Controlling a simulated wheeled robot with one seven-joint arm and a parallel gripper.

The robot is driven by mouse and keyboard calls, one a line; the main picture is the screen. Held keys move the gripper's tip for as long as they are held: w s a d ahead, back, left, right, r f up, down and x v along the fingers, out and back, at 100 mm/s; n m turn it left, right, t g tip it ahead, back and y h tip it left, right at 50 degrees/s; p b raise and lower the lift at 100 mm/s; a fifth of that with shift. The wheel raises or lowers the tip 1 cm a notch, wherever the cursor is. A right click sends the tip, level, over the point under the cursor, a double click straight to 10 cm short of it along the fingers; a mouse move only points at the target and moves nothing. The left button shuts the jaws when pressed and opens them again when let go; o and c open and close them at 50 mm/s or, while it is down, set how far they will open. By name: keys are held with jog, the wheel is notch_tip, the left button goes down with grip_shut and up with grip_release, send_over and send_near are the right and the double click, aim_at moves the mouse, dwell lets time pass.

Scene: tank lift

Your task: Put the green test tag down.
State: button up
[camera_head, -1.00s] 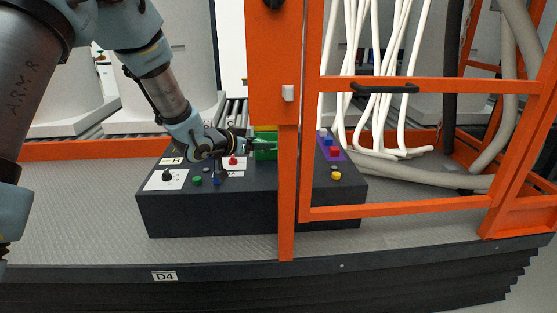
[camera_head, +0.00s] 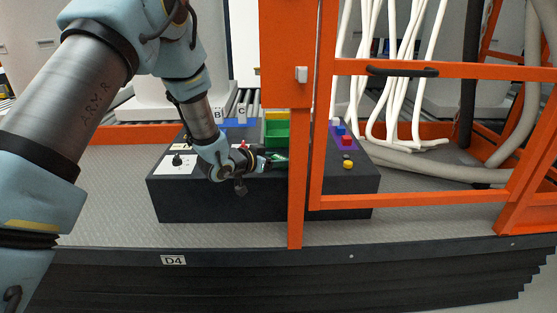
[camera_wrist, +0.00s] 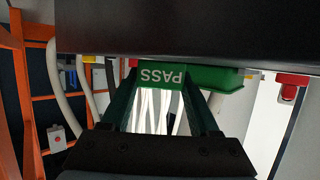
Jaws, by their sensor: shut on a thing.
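My gripper (camera_wrist: 158,108) is shut on the green test tag (camera_wrist: 160,75), which reads "PASS" upside down in the wrist view. In the head view my gripper (camera_head: 272,161) is low over the dark console, in front of the green bin (camera_head: 277,134). A small green bit of the tag (camera_head: 280,157) shows at the fingertips, close to the orange post. In the wrist view the green bin (camera_wrist: 225,79) shows behind and right of the tag. I cannot tell whether the tag touches the console.
An orange post (camera_head: 296,200) and gate stand in front. Yellow (camera_head: 277,114) and blue (camera_head: 238,123) bins lie behind.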

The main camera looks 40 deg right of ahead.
jog(key=shift+f, duration=0.2)
jog(key=o, duration=1.4)
jog(key=shift+r, duration=0.1)
jog(key=shift+c, duration=0.2)
